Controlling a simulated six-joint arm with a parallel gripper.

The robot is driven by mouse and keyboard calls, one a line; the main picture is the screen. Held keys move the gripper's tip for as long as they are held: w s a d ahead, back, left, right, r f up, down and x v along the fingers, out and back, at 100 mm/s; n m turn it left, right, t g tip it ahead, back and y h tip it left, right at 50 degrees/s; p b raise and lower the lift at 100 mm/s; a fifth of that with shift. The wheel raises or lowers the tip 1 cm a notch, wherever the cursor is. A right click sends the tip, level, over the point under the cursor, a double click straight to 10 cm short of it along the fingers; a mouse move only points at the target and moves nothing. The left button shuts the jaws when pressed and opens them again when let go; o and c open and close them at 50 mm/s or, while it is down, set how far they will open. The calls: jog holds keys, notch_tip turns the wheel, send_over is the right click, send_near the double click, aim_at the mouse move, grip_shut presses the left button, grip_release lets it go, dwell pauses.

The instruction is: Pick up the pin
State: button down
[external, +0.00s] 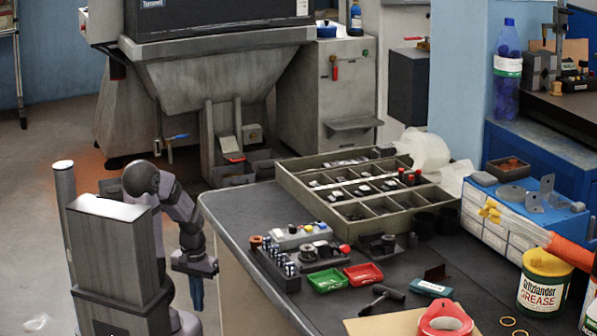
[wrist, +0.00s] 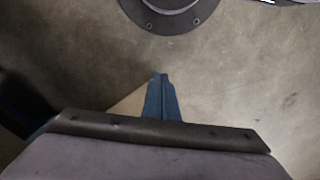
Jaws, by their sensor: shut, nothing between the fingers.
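I cannot make out the pin for certain in either view. Small metal pieces stand in a dark rack (external: 277,268) on the near left part of the bench, too small to tell apart. A green tray (external: 327,280) and a red tray (external: 363,274) sit to the right of it, their contents unclear. My gripper (external: 197,306) hangs pointing down off the left side of the bench, over the floor.
The dark bench (external: 235,215) has free room at its far left. A large compartment box (external: 300,190) stands at the back. A black-handled tool (external: 382,297), a red tape dispenser (external: 445,322) and a grease tub (external: 543,283) occupy the front right.

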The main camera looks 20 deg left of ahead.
dwell(0.4)
jog(key=c, duration=1.6)
grip_release()
jog(key=shift+o, duration=0.2)
